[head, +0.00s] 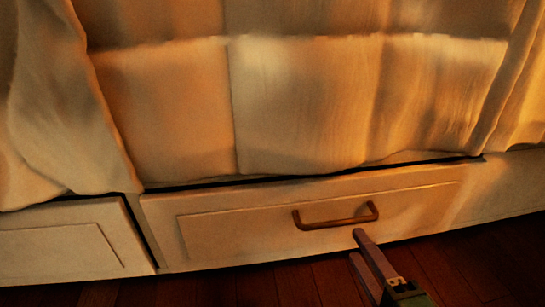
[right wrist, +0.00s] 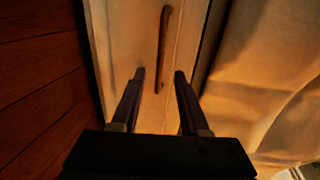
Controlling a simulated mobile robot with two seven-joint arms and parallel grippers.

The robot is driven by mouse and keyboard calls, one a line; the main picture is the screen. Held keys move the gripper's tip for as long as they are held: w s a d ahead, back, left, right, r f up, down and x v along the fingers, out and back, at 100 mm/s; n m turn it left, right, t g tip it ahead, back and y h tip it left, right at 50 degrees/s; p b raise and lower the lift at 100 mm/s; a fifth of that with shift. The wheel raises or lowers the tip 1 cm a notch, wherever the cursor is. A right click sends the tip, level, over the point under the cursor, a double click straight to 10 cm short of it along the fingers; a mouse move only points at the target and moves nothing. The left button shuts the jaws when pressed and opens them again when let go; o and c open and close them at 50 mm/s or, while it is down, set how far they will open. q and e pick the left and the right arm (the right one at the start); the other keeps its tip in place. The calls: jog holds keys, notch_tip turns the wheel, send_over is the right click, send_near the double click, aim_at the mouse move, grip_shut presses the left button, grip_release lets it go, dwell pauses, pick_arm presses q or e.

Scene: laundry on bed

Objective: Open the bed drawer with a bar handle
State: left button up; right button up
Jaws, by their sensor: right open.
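The bed drawer (head: 240,235) is a pale panel low on the bed's side, with a dark gap along its top edge. Its brown bar handle (head: 336,222) sits right of the panel's middle. My right gripper (head: 360,247) is just below the right part of the handle in the head view. In the right wrist view its two fingers (right wrist: 159,74) are open and apart, with the handle (right wrist: 163,50) showing between and beyond them. Nothing is held. I cannot tell if the fingers touch the handle. My left gripper is not in view.
A cream bed cover (head: 300,100) hangs down to just above the drawer. Another pale panel (head: 65,245) adjoins on the left, past a dark gap. The dark wood floor (head: 270,287) in front of the drawer is clear apart from my arm.

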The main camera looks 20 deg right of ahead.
aim_at(344, 224)
jog(key=b+x, duration=0.3)
jog(key=x, duration=0.5)
jog(key=shift+s+a, duration=0.1)
grip_shut()
jog(key=shift+r, duration=0.1)
dwell(1.0)
